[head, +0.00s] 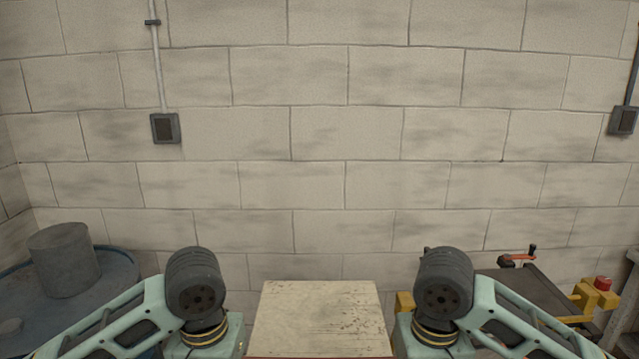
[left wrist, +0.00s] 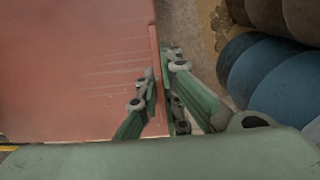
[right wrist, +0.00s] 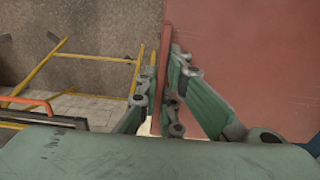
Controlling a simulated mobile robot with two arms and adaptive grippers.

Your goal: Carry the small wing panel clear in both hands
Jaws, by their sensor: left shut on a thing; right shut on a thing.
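The small wing panel (left wrist: 75,70) is a flat red sheet with pale scratches, filling the left part of the left wrist view. It also fills the right part of the right wrist view (right wrist: 255,65). My left gripper (left wrist: 160,90) is shut on one side edge, a finger on each face. My right gripper (right wrist: 163,88) is shut on the opposite edge in the same way. In the head view both grippers are below the picture; only a thin red strip shows at the bottom, between my arms.
A worn cream board (head: 318,318) shows between my arms. A blue drum (head: 110,268) with a grey cylinder (head: 64,260) on it stands at left. A dark bench (head: 530,290) with yellow parts is at right. A block wall (head: 320,130) closes the back.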

